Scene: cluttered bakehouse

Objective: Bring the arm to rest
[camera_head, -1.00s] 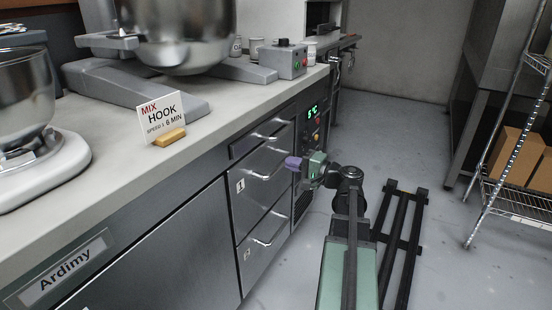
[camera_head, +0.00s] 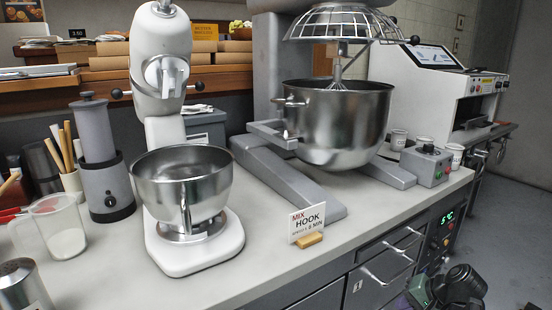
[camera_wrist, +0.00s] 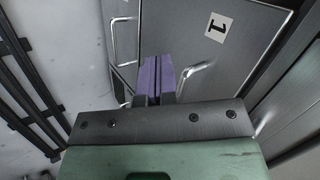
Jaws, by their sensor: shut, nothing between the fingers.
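My gripper (camera_wrist: 158,78) shows in the wrist view with its two purple fingers together and nothing between them. The fingers point toward the steel drawer fronts marked 1 (camera_wrist: 238,52), with a bar handle (camera_wrist: 193,82) just right of them; I cannot tell the exact gap. In the head view only part of my arm (camera_head: 455,287), dark joints and a green part, shows at the bottom edge, in front of the drawer unit; the fingertips are not visible there.
The counter holds a white stand mixer (camera_head: 190,248), a large floor-type mixer bowl (camera_head: 335,120), a hook sign (camera_head: 307,224), a grey control box (camera_head: 427,166) and a measuring jug (camera_head: 58,228). Drawer handles (camera_head: 388,270) stick out near my arm. Grey floor (camera_head: 510,240) is clear at right.

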